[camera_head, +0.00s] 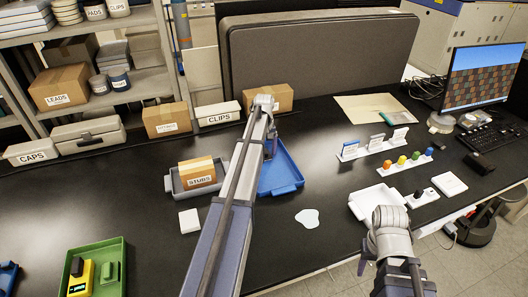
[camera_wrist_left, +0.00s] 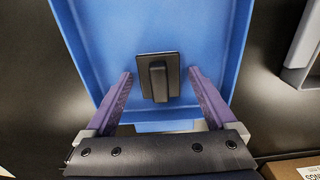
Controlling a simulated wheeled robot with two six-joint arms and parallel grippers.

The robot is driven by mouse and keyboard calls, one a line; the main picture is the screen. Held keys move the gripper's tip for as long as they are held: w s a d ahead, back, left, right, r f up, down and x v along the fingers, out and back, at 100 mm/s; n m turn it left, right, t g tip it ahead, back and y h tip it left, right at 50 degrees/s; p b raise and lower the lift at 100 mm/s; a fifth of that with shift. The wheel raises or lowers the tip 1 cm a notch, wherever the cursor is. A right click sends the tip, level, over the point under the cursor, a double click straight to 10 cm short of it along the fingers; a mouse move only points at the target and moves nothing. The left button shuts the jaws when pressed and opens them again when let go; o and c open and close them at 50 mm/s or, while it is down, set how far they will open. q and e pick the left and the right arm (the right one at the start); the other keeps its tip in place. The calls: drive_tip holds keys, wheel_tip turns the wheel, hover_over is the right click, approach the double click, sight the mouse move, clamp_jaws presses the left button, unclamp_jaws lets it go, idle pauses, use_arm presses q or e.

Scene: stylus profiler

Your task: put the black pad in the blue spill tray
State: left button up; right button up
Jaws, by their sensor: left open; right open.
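The blue spill tray (camera_head: 284,182) lies on the black bench behind my left arm, which hides part of it. In the left wrist view the blue tray (camera_wrist_left: 215,35) fills the middle. The black pad (camera_wrist_left: 158,78), a square plate with a raised grip, shows inside the tray outline, apparently on its floor. My left gripper (camera_wrist_left: 158,75) is open, with one finger on each side of the pad and gaps between. In the head view the pad is hidden. My right gripper (camera_head: 368,262) is open near the front edge, partly hidden by its own arm.
A grey tray with a STUBS box (camera_head: 199,172) stands left of the blue tray. A green tray (camera_head: 119,270) is at front left. Boxes line the back.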

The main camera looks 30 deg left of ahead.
use_arm(q)
drive_tip(key=shift+r, duration=0.1)
wheel_tip(320, 180, up, 12)
drive_tip(key=p, duration=1.2)
drive_tip(key=s+d+m, duration=0.3)
drive_tip(key=s+d, duration=0.3)
drive_tip(key=d, duration=0.6)
drive_tip(key=s+d+m, duration=0.4)
drive_tip(key=s+d, duration=0.1)
drive_tip(key=d, duration=0.7)
drive_tip(key=s+d+m+y, duration=0.1)
drive_tip(key=s+d+m, duration=0.5)
drive_tip(key=s+d, duration=0.7)
drive_tip(key=s, duration=0.4)
drive_tip(key=shift+d+m, duration=0.25)
drive_tip(key=shift+m, duration=0.15)
drive_tip(key=shift+w, duration=0.1)
